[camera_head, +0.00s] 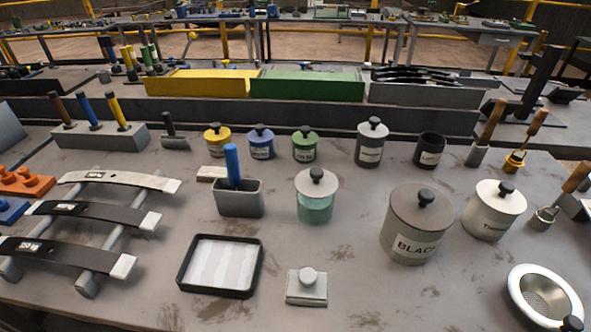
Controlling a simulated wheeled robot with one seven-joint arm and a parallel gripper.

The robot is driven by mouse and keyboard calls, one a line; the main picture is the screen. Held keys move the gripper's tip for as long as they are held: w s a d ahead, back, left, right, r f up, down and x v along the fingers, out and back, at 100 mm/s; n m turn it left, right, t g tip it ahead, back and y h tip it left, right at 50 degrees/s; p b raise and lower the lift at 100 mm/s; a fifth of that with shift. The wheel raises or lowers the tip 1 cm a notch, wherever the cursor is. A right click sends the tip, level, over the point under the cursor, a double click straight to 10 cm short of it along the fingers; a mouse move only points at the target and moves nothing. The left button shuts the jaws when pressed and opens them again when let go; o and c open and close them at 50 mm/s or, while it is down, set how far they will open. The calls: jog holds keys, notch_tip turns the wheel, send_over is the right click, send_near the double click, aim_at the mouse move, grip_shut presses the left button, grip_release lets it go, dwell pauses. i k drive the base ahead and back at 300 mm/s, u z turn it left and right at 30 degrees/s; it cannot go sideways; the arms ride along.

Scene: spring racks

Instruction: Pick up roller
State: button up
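No tool in view is plainly a roller, and I cannot tell which one is meant. A blue-handled tool (233,163) stands upright in a grey rectangular holder (240,203), its lower end hidden inside. At the right edge, a wooden-handled tool (575,178) leans with a metal part at its lower end, partly cut off. Two more wooden-handled tools stand nearby, one with a grey lower part (478,154) and one with a brass-coloured part (515,160). A shallow black-rimmed tray (182,270) with a pale striped inside lies at the front. My gripper is not in view.
A large lidded pot marked BLACK (405,218), a white lidded pot (490,212) and a glass jar (316,205) crowd the centre right. A metal sieve bowl (520,295) is at the front right. Curved springs (75,258) on a rack fill the left. Some bare table lies in front.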

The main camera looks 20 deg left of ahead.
aim_at(230, 151)
jog(key=z, duration=0.65)
jog(key=k, duration=1.75)
jog(key=u, duration=1.55)
jog(key=i, duration=1.05)
